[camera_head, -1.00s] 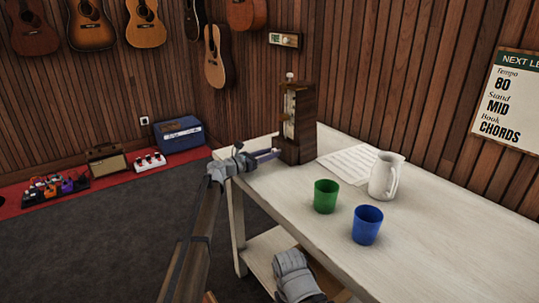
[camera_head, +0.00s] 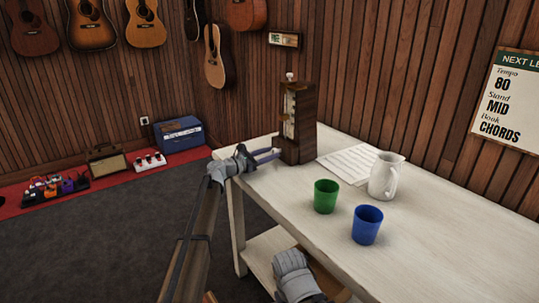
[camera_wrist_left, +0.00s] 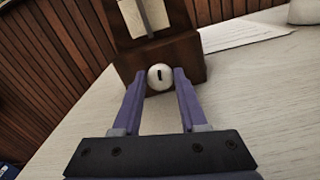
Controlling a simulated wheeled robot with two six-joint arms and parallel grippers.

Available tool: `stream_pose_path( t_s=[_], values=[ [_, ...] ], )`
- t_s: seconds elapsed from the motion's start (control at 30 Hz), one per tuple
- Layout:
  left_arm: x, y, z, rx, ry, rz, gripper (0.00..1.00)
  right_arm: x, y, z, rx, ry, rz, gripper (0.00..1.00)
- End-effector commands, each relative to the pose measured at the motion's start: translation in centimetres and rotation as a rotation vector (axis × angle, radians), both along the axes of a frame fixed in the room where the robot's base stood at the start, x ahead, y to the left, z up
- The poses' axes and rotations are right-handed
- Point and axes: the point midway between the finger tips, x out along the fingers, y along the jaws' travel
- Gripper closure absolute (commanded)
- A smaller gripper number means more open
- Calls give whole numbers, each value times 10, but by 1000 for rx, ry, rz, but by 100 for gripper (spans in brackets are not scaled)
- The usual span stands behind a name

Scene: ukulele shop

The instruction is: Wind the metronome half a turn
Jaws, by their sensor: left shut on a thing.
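The dark wooden metronome (camera_head: 299,138) stands upright at the table's far left corner. Its white round winding knob (camera_wrist_left: 160,77) with a short black mark shows low on its face in the left wrist view. My left gripper (camera_head: 266,155) reaches in from the left at the metronome's lower side. In the left wrist view its two purple fingers lie on either side of the knob, shut on it. The knob is hidden in the head view. My right gripper's fingers are not seen.
On the pale table (camera_head: 430,235) are a sheet of paper (camera_head: 346,163), a white pitcher (camera_head: 384,176), a green cup (camera_head: 326,196) and a blue cup (camera_head: 367,225), all right of the metronome. The table's right part is clear.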

Motion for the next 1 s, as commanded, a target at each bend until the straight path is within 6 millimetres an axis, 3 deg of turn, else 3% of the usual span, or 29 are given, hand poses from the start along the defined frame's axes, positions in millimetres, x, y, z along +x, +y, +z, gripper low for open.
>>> stream_pose_path(
  t_s=[0.5, 1.0],
  values=[
    [-1, -1, -1, 193, -265, 0, 100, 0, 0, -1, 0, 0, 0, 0],
    [-2, -1, -1, 236, -323, -1, 100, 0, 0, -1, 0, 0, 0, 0]
  ],
)
